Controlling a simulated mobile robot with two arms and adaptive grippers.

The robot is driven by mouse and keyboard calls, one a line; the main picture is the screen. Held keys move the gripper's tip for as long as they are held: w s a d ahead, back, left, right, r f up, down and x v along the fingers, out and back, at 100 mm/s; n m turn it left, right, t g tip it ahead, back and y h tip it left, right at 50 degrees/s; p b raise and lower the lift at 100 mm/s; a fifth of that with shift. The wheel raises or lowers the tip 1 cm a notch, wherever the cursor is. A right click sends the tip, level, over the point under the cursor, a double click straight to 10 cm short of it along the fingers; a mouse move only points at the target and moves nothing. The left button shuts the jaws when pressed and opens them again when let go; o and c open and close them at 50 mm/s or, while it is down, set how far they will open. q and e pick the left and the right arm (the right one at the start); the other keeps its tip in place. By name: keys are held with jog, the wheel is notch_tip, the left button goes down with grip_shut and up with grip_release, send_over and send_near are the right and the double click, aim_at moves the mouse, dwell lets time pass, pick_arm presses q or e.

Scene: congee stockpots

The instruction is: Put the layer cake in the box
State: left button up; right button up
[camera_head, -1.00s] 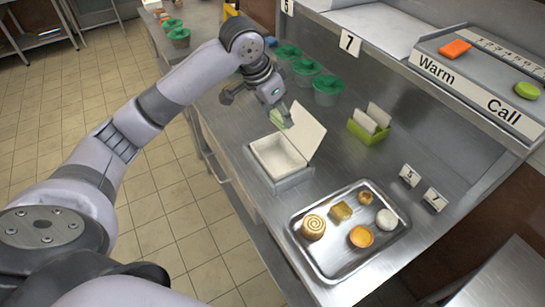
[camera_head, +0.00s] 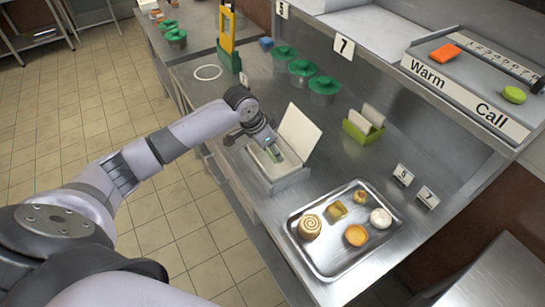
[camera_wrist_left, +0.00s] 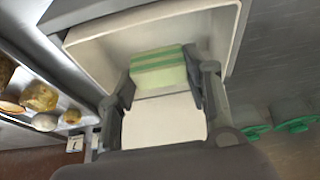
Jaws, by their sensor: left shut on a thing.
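The layer cake (camera_wrist_left: 158,68), a pale green block with darker green stripes, is between the two fingers of my left gripper (camera_wrist_left: 160,78) in the left wrist view. My left gripper (camera_head: 276,153) is shut on it, low over the open white box (camera_head: 263,163) in the head view. The box's walls (camera_wrist_left: 222,30) surround the cake in the left wrist view. I cannot tell whether the cake touches the box floor. The box lid (camera_head: 299,133) stands open behind the gripper. My right gripper is not in view.
A metal tray (camera_head: 331,262) with several pastries lies to the right of the box. Several green-lidded pots (camera_head: 323,90) stand behind it. A green holder (camera_head: 363,129) with white cards stands behind right. Bare counter lies between the box and the pots.

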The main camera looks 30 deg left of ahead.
aim_at(270, 156)
pick_arm(q)
notch_tip(270, 156, down, 4)
jog(key=shift+r, duration=0.15)
jog(key=shift+f, duration=0.3)
jog(key=shift+f, duration=0.1)
jog(key=o, duration=1.2)
jog(key=shift+c, duration=0.2)
jog(key=v, duration=1.2)
jog(key=shift+b, duration=0.3)
